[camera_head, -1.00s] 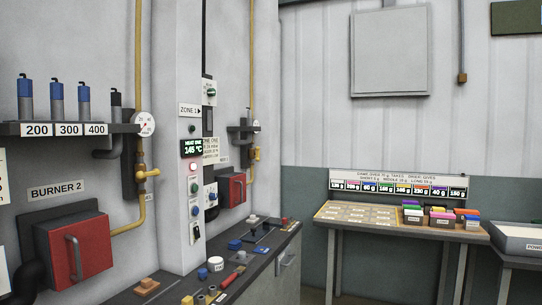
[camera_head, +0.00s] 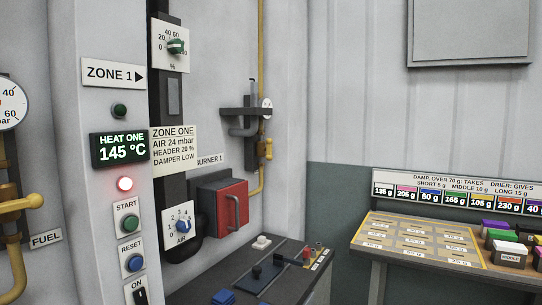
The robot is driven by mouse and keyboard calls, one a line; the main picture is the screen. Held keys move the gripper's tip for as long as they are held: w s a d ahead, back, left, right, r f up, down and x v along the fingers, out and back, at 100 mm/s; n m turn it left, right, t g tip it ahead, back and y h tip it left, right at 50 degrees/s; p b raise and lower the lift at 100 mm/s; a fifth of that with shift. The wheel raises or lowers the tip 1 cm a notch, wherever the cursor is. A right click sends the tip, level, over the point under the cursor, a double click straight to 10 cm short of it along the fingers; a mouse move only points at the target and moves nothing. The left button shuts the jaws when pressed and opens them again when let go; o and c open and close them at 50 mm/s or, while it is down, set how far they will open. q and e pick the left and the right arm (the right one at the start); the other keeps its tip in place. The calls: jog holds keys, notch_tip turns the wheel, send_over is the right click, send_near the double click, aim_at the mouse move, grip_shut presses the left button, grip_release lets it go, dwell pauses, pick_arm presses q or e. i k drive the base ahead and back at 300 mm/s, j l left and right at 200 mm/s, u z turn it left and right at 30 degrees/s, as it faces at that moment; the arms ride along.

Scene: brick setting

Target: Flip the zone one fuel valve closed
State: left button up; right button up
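A small yellow valve (camera_head: 268,149) sits on the yellow pipe (camera_head: 261,105) beside the red-fronted burner (camera_head: 233,207) labelled BURNER 1, past the ZONE 1 sign (camera_head: 113,73). Its handle looks upright along the pipe, but it is small and hard to read. A nearer yellow valve (camera_head: 20,203) at the left edge, by a FUEL label (camera_head: 46,239), has its handle pointing sideways across its pipe; it is partly cut off. Neither of my grippers is in view.
A dark bench (camera_head: 200,289) stands below burner 1. A table (camera_head: 365,240) with coloured blocks stands at right.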

aim_at(269, 141)
jog(key=i+l, duration=0.4)
jog(key=i+l+u, duration=0.15)
jog(key=i+l, duration=0.65)
jog(key=l, duration=0.2)
jog(key=i+l+u, duration=0.1)
jog(key=i+l, duration=0.3)
jog(key=l, duration=0.1)
